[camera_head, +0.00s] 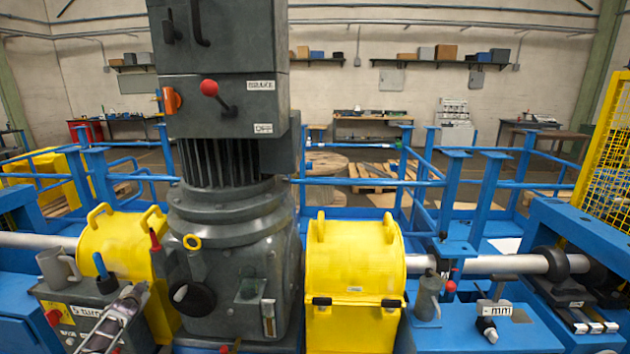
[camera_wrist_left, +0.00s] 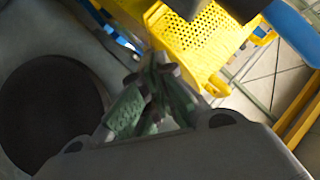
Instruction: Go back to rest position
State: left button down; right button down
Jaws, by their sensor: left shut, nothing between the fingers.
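My left gripper (camera_head: 128,296) shows at the lower left of the head view, in front of the grey control box with a black-and-white label. In the left wrist view its two green-padded fingers (camera_wrist_left: 152,75) are closed together with nothing between them. They look blurred and dark there. The grey drive unit (camera_head: 232,230) with its brake lever stands to the right of the gripper. My right gripper is not in view.
Yellow guards (camera_head: 355,280) flank the drive unit, over a shaft. A grey can (camera_head: 428,298) stands on the blue surface at the right, and a grey jug (camera_head: 57,268) on the left box. Blue rails and a yellow mesh guard (camera_head: 610,150) surround the machine.

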pick_arm(q)
jog(key=s+d+f+g+h, duration=0.1)
jog(key=s+d+f, duration=0.3)
jog(key=f, duration=0.4)
jog(key=s+d+f+g, duration=0.1)
jog(key=s+d+f, duration=0.25)
jog(key=f, duration=0.35)
jog(key=s+d+f+g+h, duration=0.1)
jog(key=s+d+f, duration=0.3)
jog(key=f, duration=0.4)
jog(key=s+d+f+g+h, duration=0.1)
jog(key=s+d+f+g, duration=0.1)
jog(key=s+d+f, duration=0.75)
jog(key=s+d+f+g+h, duration=0.15)
jog(key=s+d+f, duration=0.45)
jog(key=s+f, duration=0.65)
jog(key=s+d+f+g, duration=0.1)
jog(key=s+d+f, duration=0.1)
jog(key=s, duration=1)
jog(key=s+d+f+g, duration=0.2)
jog(key=s+d, duration=0.3)
jog(key=s, duration=0.8)
jog(key=s+d+f+g, duration=0.1)
jog(key=s+d+f, duration=0.2)
jog(key=s, duration=0.9)
jog(key=shift+s+d+g+h, duration=0.3)
jog(key=shift+s+g+h, duration=0.05)
jog(key=shift+s+h, duration=0.1)
jog(key=shift+w, duration=0.1)
